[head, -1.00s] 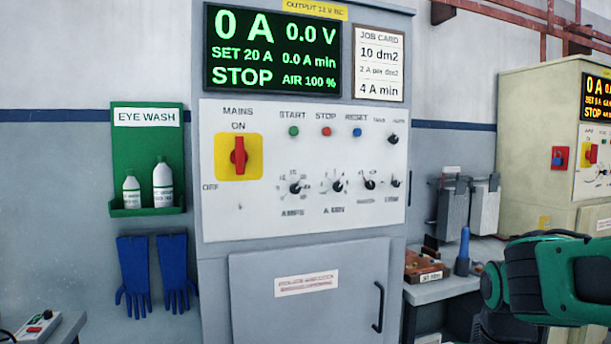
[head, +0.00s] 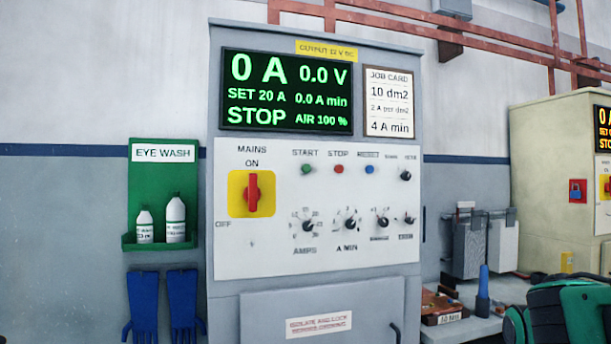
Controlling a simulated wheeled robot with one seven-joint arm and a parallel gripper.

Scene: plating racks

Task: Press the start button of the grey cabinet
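The grey cabinet (head: 300,290) stands in the middle of the head view with a white control panel (head: 285,255). Its green start button (head: 307,169) sits under the START label, left of the red stop button (head: 339,169) and the blue reset button (head: 369,169). The red mains switch (head: 253,193) on its yellow plate is upright, toward ON. The display (head: 287,92) reads 0 A, 0.0 V, SET 20 A, STOP, AIR 100 %. Part of my green arm shows at the lower right corner, well away from the button. My gripper is outside the view.
An eye wash station (head: 141,210) with two bottles hangs left of the cabinet, above blue gloves (head: 163,303). To the right, a bench holds a blue-handled tool (head: 483,290) and a small box (head: 443,308). A cream cabinet (head: 545,130) stands at the far right. The panel front is unobstructed.

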